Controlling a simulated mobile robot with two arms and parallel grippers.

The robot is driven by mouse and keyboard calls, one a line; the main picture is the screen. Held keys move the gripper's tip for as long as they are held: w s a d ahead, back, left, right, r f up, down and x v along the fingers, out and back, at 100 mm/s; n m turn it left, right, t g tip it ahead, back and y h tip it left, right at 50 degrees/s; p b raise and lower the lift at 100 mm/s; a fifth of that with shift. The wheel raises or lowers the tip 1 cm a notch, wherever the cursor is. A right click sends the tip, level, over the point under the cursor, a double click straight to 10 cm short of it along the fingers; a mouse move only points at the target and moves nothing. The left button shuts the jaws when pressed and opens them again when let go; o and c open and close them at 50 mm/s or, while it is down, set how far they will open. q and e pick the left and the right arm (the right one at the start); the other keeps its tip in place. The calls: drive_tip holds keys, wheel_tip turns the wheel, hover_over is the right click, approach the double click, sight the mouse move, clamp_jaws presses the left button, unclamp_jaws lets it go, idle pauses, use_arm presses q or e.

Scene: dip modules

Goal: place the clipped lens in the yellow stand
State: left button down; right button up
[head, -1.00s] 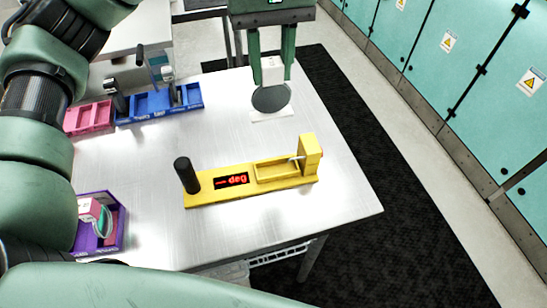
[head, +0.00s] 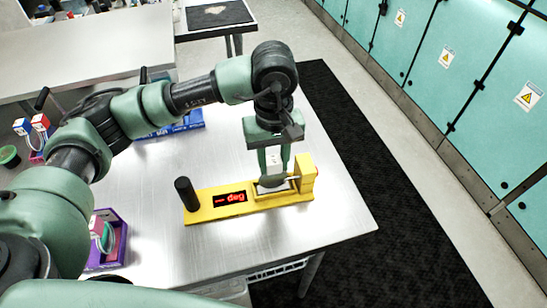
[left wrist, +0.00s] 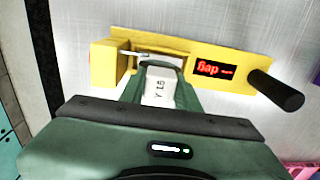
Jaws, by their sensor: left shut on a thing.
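The yellow stand (head: 215,212) lies on the metal table, with a black upright handle (head: 186,193), a red display and a recessed tray beside a raised block (head: 307,172). My left gripper (head: 272,178) points down over the tray end, shut on the white clip (head: 273,162) of the lens. The lens shows only as a thin part low at the tray; I cannot tell whether it touches the tray. In the left wrist view the clip (left wrist: 160,87) sits between the fingers in front of the stand (left wrist: 175,43). My right gripper is not in view.
A purple tray (head: 122,262) with small items is at the table's left front. A blue tray (head: 196,118) is partly hidden behind my left arm. The table right of the stand is bare up to its edge. Teal cabinets (head: 470,90) line the right.

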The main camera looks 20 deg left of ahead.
use_arm(q)
drive_tip(key=shift+f, duration=0.15)
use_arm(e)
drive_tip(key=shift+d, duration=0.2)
use_arm(q)
drive_tip(key=shift+f+b, duration=0.2)
drive_tip(key=shift+b, duration=0.1)
drive_tip(key=c, duration=1)
unclamp_jaws()
drive_tip(key=shift+r, duration=0.1)
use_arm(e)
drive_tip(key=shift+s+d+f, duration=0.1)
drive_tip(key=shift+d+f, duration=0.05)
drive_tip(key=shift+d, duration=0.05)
use_arm(q)
drive_tip(key=shift+r+p, duration=0.2)
drive_tip(key=shift+p, duration=0.15)
drive_tip(key=shift+r+b, duration=0.35)
wheel_tip(320, 180, up, 10)
drive_tip(key=shift+f+b, duration=0.1)
drive_tip(key=shift+b, duration=1.15)
drive_tip(key=shift+r, duration=0.7)
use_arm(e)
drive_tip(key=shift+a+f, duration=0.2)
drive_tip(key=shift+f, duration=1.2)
